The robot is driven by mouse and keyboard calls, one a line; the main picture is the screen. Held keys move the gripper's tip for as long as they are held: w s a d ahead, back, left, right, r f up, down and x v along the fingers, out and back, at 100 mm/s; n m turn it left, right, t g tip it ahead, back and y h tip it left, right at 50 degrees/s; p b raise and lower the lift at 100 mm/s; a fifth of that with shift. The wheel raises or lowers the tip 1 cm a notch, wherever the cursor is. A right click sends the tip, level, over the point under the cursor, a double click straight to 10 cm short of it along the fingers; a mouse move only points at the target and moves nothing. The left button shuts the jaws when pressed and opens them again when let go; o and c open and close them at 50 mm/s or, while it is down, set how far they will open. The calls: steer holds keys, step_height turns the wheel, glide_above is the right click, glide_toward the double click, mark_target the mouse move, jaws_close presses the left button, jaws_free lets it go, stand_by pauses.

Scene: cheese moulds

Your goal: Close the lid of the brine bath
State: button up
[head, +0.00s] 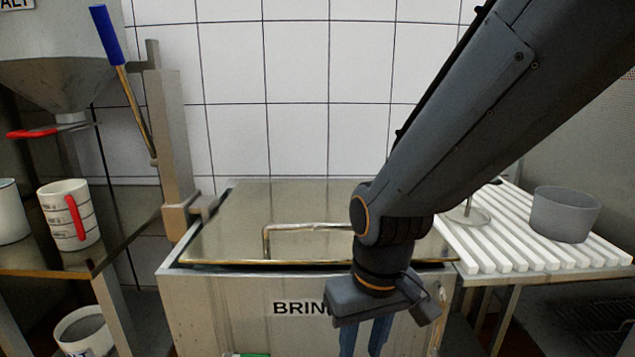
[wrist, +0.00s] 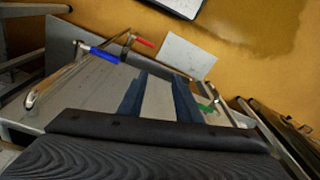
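The brine bath (head: 230,310) is a steel box with a partly hidden "BRIN" label on its front. Its steel lid (head: 320,205) lies flat or nearly flat across the top, with a bar handle (head: 300,227) near its front edge. A thin dark line shows under that edge; I cannot tell whether the lid is fully seated. My gripper (head: 364,343) points down in front of the bath at the right, below the lid edge, and my arm hides the lid's right part. In the wrist view my gripper (wrist: 158,100) has its two fingers apart with nothing between them.
A white slatted rack (head: 500,235) with a grey mould (head: 565,213) adjoins on the right. A post with a blue-handled lever (head: 107,35) stands at the left. A shelf there holds a measuring jug (head: 65,215). A tiled wall (head: 300,90) is behind.

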steer(key=w+d+r+m+t+p, duration=0.1)
steer(key=d+r+p, duration=0.2)
steer(key=r+p, duration=0.2)
steer(key=w+d+r+m+p, duration=0.1)
steer(key=d+r+m+p, duration=0.15)
steer(key=r+p, duration=0.3)
step_height(320, 180, up, 11)
steer(key=m+p, duration=0.6)
steer(key=m, duration=1.2)
glide_above(318, 224)
steer(key=s, duration=0.1)
steer(key=shift+h, duration=0.3)
steer(key=f, duration=0.4)
steer(key=f+p, duration=0.1)
steer(key=f, duration=0.1)
steer(key=shift+w+f, duration=0.3)
steer(key=shift+w, duration=0.1)
jaws_close()
